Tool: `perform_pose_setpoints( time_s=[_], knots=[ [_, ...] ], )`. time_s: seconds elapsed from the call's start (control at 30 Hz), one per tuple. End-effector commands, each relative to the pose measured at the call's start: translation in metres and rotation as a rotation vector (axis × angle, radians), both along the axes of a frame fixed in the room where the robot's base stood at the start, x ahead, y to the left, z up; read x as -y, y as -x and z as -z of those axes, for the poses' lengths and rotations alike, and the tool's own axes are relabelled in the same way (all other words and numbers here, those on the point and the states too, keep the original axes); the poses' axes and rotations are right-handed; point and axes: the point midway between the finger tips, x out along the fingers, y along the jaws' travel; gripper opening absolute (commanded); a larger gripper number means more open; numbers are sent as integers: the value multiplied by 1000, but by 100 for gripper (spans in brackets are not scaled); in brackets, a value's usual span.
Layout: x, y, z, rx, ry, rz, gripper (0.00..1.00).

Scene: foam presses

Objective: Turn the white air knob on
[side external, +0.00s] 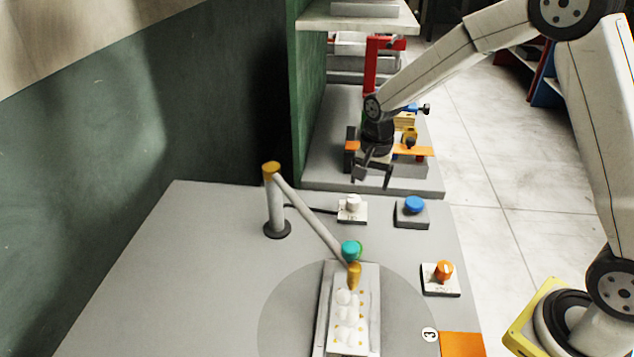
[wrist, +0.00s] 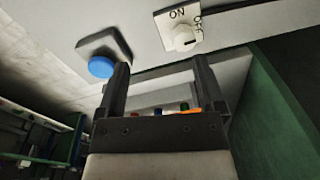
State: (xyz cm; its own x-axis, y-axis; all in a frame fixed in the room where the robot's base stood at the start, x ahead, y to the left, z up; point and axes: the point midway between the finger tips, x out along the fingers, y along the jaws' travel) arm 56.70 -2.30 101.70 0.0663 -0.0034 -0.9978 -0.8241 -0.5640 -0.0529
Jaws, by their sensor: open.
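The white air knob (side external: 352,203) stands on a small white plate at the back of the grey table. In the wrist view the knob (wrist: 184,38) sits on its plate (wrist: 172,16), marked ON and OFF; I cannot tell for sure which mark it points to. My gripper (side external: 372,178) is open and empty, above and slightly right of the knob in the side view, apart from it. In the wrist view the knob lies beyond the fingertips of my gripper (wrist: 161,66), nearer the right finger.
A blue button (side external: 414,204) on a dark base is right of the knob; it also shows by the left finger in the wrist view (wrist: 101,67). An orange knob (side external: 445,270) is nearer the front. A jointed arm with a teal knob (side external: 350,248) reaches over a white tray (side external: 371,310).

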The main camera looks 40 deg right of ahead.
Motion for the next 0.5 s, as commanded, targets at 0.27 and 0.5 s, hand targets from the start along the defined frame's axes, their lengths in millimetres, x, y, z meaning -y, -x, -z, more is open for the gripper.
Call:
perform_pose_setpoints(
  time_s=[0.27, 0.5],
  knots=[
    [11, -45, 20, -52, -15, 309, 87],
    [14, -56, 25, -65, -16, 403, 87]
  ],
)
